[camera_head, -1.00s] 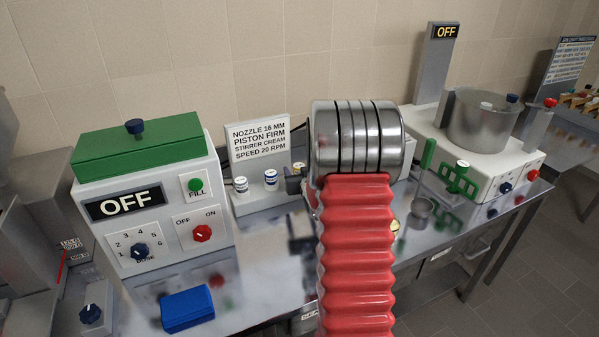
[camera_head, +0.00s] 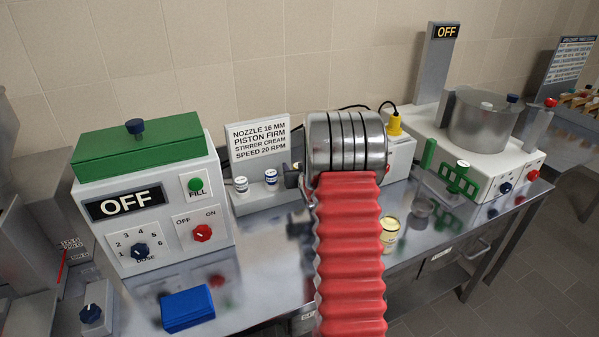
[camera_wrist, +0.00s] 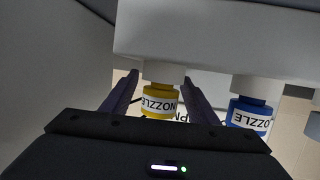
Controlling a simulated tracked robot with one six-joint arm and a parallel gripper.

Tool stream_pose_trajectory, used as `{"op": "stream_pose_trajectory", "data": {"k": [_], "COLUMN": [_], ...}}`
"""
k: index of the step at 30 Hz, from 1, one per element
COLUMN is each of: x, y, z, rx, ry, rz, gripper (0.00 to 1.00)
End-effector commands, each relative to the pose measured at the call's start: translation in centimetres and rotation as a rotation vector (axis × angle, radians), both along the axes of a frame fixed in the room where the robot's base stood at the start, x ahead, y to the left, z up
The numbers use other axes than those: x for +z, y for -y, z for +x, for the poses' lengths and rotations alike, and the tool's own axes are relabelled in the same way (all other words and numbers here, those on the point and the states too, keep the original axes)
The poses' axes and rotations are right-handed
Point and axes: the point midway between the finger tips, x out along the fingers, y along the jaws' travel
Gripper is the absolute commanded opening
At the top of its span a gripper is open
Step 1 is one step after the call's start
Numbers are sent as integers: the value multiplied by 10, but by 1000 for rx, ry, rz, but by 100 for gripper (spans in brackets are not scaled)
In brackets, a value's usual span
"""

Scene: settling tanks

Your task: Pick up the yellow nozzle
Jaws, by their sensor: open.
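The yellow nozzle (camera_wrist: 160,101), with a white NOZZLE label, is in the middle of the wrist view, joined to a pale block (camera_wrist: 210,35). My gripper (camera_wrist: 161,80) is open, with one dark finger on each side of the nozzle. I cannot tell whether either finger touches it. In the head view my gripper (camera_head: 292,176) shows only as a dark part beside my arm, at the right end of the grey rack. The arm and gripper hide most or all of the yellow nozzle there.
A blue nozzle (camera_wrist: 248,113) is close to the right finger in the wrist view. Small blue-banded pieces (camera_head: 271,177) stand on the rack below the sign (camera_head: 258,141). The dosing machine (camera_head: 150,200) is at left, with a blue block (camera_head: 188,309) before it.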

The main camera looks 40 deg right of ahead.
Motion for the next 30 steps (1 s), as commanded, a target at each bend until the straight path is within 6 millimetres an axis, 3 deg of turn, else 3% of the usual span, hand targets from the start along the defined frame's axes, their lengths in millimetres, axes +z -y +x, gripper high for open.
{"op": "stream_pose_trajectory", "data": {"k": [18,30], "x": [-1,-1], "y": [2,2], "z": [3,3], "rx": [-1,-1], "ry": [1,1], "rz": [-1,-1], "gripper": [54,27]}}
